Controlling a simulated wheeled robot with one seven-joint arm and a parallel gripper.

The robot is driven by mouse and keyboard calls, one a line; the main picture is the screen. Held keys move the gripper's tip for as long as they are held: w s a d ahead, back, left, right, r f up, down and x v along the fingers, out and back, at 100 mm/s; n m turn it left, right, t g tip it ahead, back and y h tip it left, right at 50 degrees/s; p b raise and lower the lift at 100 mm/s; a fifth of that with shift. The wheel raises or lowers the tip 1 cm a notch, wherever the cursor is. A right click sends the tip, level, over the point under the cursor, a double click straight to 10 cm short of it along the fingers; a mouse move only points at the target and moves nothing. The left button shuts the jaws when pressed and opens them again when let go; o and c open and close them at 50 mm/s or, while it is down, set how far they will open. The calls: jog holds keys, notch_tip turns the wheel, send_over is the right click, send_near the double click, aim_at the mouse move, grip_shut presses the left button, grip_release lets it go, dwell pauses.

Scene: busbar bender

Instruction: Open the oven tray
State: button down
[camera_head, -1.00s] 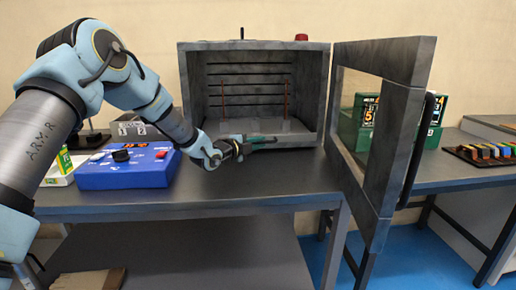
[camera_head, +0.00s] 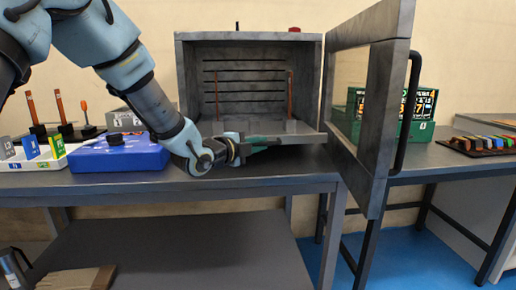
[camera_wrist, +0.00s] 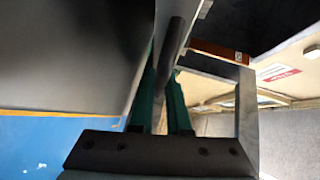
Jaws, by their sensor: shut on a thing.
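The grey oven (camera_head: 250,38) stands on the workbench with its windowed door (camera_head: 393,110) swung open to the right. A flat grey tray (camera_head: 305,139) lies low in the oven opening, and its front edge appears to stick out a little past the oven front. My gripper (camera_head: 266,142) is at the tray's front edge, reaching in from the left. In the wrist view, my gripper's green fingers (camera_wrist: 162,100) are closed around a dark bar (camera_wrist: 171,45), apparently the tray's handle. The fingertips partly hide the contact.
A blue box (camera_head: 118,155) and a white bin (camera_head: 38,158) stand left on the workbench (camera_head: 190,186). The open door (camera_head: 372,160) bounds the right side. A green box (camera_head: 415,130) stands behind it. The bench in front of the oven is clear.

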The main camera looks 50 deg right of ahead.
jog(key=shift+s+a+f, duration=0.1)
jog(key=shift+s+a, duration=0.15)
jog(key=shift+a, duration=0.05)
jog(key=c, duration=1.2)
grip_release()
jog(key=shift+o, duration=0.2)
jog(key=s+a+r+b, duration=0.1)
jog(key=a, duration=0.9)
jog(key=shift+a+r+b, duration=0.3)
jog(key=shift+b, duration=0.05)
